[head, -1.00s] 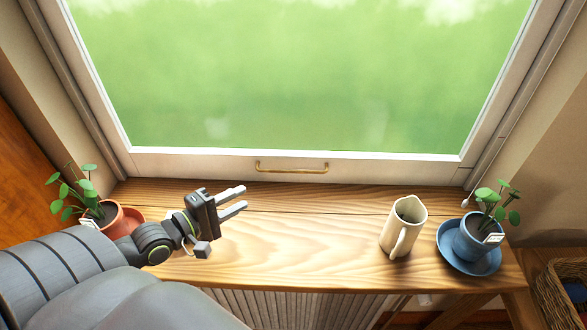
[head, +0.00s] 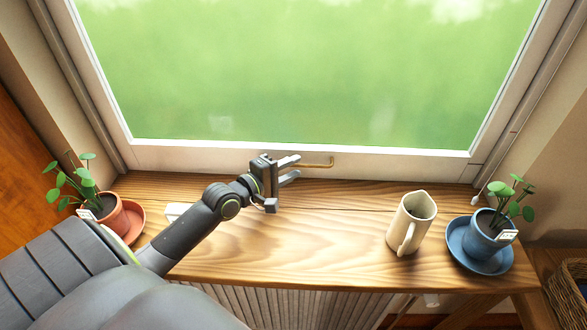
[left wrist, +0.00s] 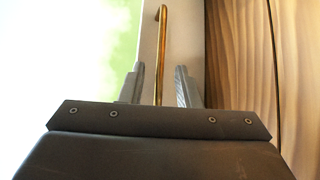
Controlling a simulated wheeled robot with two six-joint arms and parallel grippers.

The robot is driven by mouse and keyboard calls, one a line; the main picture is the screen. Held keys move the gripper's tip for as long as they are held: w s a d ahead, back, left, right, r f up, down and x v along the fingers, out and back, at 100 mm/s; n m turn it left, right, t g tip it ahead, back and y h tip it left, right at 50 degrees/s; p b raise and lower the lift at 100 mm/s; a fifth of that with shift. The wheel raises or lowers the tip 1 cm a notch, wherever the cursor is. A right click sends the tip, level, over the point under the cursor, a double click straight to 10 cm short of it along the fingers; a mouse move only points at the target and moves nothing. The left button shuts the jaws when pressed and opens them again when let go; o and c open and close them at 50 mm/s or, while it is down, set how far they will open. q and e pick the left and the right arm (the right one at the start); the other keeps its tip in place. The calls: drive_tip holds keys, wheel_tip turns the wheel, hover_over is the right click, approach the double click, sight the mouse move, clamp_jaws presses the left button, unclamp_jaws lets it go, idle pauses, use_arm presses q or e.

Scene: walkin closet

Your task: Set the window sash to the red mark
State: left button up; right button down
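The window sash (head: 200,157) is a white frame around a bright green pane, with its bottom rail low over the sill. A brass bar handle (head: 325,164) is on that rail, its left part hidden behind my gripper. My left gripper (head: 296,167) is at the handle, fingers pointing right. In the left wrist view, the brass handle (left wrist: 160,50) runs between the two spread fingers (left wrist: 160,85), with gaps on both sides. I cannot tell how deep it sits between them. My right gripper is not in view.
A wooden sill (head: 320,235) holds a cream pitcher (head: 408,225), a blue potted plant (head: 482,235) on a blue saucer (head: 480,262), and a terracotta pot (head: 118,222) with a plant at left. A wicker basket (head: 568,290) is at lower right. The middle sill is clear.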

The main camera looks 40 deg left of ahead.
use_arm(q)
drive_tip(key=shift+w+d, duration=0.15)
drive_tip(key=shift+w, duration=0.35)
clamp_jaws()
